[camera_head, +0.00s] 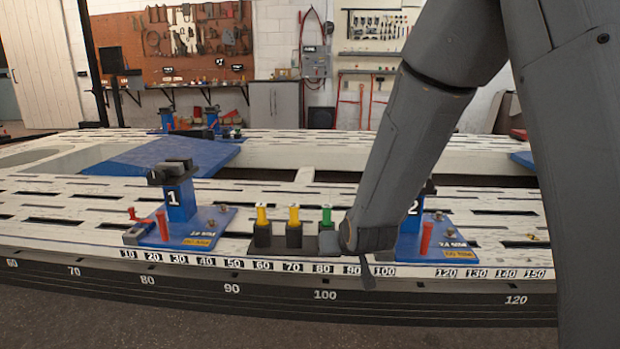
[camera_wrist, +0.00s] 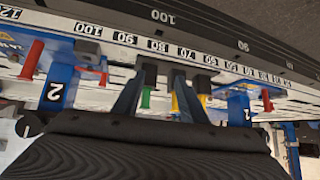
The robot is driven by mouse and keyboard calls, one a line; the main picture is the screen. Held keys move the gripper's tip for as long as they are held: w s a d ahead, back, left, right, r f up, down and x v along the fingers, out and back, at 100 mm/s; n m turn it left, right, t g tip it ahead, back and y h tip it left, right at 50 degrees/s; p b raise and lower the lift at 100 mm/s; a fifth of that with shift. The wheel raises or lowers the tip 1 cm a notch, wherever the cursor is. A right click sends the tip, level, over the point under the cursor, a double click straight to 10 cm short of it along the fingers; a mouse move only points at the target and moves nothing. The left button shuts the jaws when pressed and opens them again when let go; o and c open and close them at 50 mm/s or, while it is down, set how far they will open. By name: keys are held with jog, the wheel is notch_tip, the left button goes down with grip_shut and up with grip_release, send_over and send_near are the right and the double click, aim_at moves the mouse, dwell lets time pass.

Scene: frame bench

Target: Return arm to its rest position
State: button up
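My arm (camera_head: 405,150) comes down from the upper right in the head view, bent and reaching forward, its lower end over the front edge of the frame bench (camera_head: 60,225). My gripper (camera_head: 366,268) is at that end, beside the right end of a black holder row, and mostly hidden by my wrist. In the wrist view, which is upside down, my gripper (camera_wrist: 160,82) shows two dark blue-grey fingers spread apart. Nothing is visibly held between them. A green-handled tool (camera_wrist: 146,98) and a yellow-handled tool (camera_wrist: 174,100) appear between or behind the fingers.
The black holder (camera_head: 277,245) carries two yellow handles and a green handle (camera_head: 326,217). Blue stand 1 (camera_head: 181,203) is left of it. Blue stand 2 (camera_head: 412,222) is partly hidden behind my arm. Red pins (camera_head: 162,227) rise from the stand bases. Open floor lies in front.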

jog(key=s+a+r+n+g, duration=0.15)
jog(key=s+a, duration=0.25)
jog(key=s, duration=0.4)
jog(key=s+a+r+n+g, duration=0.1)
jog(key=s+a+g, duration=0.25)
jog(key=s, duration=0.45)
jog(key=s+r+n+g, duration=0.2)
jog(key=s+r+g, duration=0.15)
jog(key=s, duration=1.75)
jog(key=d+r+m+h+p, duration=0.1)
jog(key=d+r+m+p, duration=0.2)
jog(key=d+r+p, duration=0.7)
jog(key=d+r+m+p, duration=0.3)
jog(key=d+r+p, duration=0.7)
jog(key=r+p, duration=0.6)
jog(key=p, duration=0.7)
jog(key=shift+w+g+h, duration=0.35)
jog(key=shift+w+h, duration=0.05)
